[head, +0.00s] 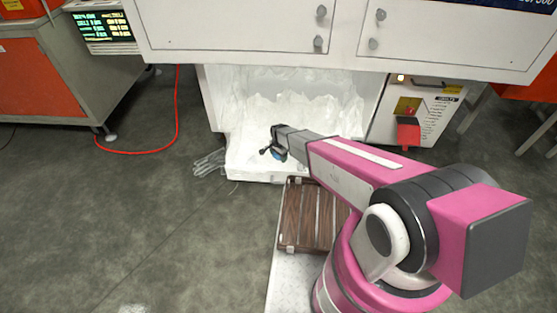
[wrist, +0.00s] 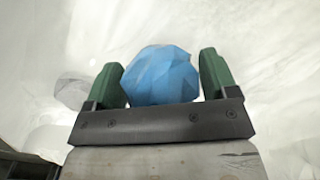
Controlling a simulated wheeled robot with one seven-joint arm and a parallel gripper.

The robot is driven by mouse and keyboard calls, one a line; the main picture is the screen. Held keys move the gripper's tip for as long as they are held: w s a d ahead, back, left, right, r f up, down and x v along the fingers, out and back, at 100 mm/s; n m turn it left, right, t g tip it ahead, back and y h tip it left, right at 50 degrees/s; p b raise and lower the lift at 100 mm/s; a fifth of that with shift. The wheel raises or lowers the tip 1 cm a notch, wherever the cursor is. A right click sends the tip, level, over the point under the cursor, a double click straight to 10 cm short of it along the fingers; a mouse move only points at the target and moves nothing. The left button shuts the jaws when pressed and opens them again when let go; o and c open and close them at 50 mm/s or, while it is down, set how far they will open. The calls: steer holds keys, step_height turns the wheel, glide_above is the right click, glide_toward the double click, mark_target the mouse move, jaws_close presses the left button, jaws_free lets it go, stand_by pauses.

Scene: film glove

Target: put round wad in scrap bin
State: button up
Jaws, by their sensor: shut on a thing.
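A blue, faceted round wad (wrist: 160,77) sits between the two green fingers of my gripper (wrist: 161,72) in the wrist view. My gripper is shut on it. I cannot tell for sure which container is the scrap bin. A brown slatted wooden crate (head: 297,242) stands in front of the recess, partly hidden by my arm.
The white recess (head: 262,95) holds crumpled pale film. Clear film or a glove (head: 209,163) lies at its left edge. A white cabinet (head: 240,25) overhangs it. A white box with a red part (head: 408,133) stands at the right. A red hose (head: 150,151) crosses the floor, which is open at the left.

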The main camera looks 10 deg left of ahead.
mark_target(278, 159)
steer(key=shift+f, duration=1.75)
steer(key=shift+f, duration=0.15)
steer(key=o, duration=0.8)
step_height(278, 159, up, 12)
steer(key=shift+r, duration=0.25)
steer(key=s+d+r+n, duration=0.2)
steer(key=s+d+r, duration=0.3)
steer(key=d+r, duration=0.4)
steer(key=s+d+r+n, duration=0.3)
steer(key=s+d+r, duration=0.2)
steer(key=d+r, duration=0.5)
steer(key=s+d+r+n, duration=0.2)
steer(key=s+d+r, duration=0.3)
steer(key=d+r, duration=0.4)
steer(key=shift+s+d+r+n, duration=0.1)
steer(key=shift+d+r+n, duration=0.1)
steer(key=shift+d, duration=1)
steer(key=shift+s+d+r+n, duration=0.1)
steer(key=shift+d+r, duration=0.05)
steer(key=shift+d, duration=1)
